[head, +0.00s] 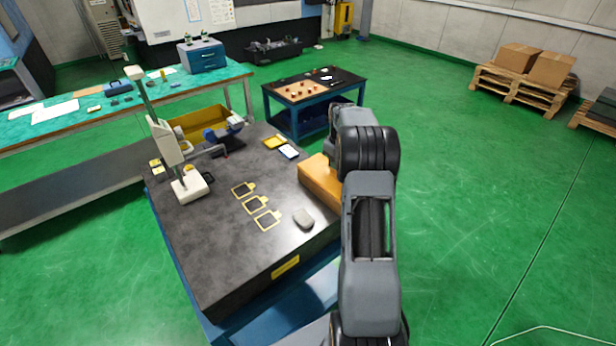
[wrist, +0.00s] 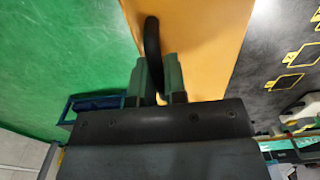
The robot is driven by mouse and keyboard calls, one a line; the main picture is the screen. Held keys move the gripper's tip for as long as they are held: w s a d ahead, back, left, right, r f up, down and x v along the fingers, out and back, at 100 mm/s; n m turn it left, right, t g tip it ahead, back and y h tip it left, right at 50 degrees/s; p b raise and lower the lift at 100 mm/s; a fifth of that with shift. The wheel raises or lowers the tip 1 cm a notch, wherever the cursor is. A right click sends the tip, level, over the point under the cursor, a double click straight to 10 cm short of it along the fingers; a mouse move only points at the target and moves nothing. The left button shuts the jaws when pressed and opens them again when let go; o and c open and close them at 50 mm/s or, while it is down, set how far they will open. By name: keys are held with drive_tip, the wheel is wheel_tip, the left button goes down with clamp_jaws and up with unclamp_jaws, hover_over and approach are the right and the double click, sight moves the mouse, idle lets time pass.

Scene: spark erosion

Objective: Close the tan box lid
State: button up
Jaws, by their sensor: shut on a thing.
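The tan box (head: 318,180) sits at the right edge of the dark stone plate, partly hidden behind my arm in the head view. In the wrist view its smooth tan face (wrist: 212,45) fills the upper middle. A black curved handle (wrist: 152,40) stands at the left edge of that face. My gripper (wrist: 158,75) is shut on the handle, with its green fingers on either side. In the head view my gripper is hidden behind my arm. I cannot tell how far the lid stands open.
Green floor (head: 480,200) is open to the right, with pallets farther off.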

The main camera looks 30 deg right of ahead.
drive_tip(key=o, duration=0.6)
drive_tip(key=shift+r, duration=0.2)
wheel_tip(320, 180, up, 5)
drive_tip(key=p, duration=0.3)
drive_tip(key=shift+f+p, duration=0.15)
drive_tip(key=shift+p, duration=0.2)
drive_tip(key=shift+r, duration=1)
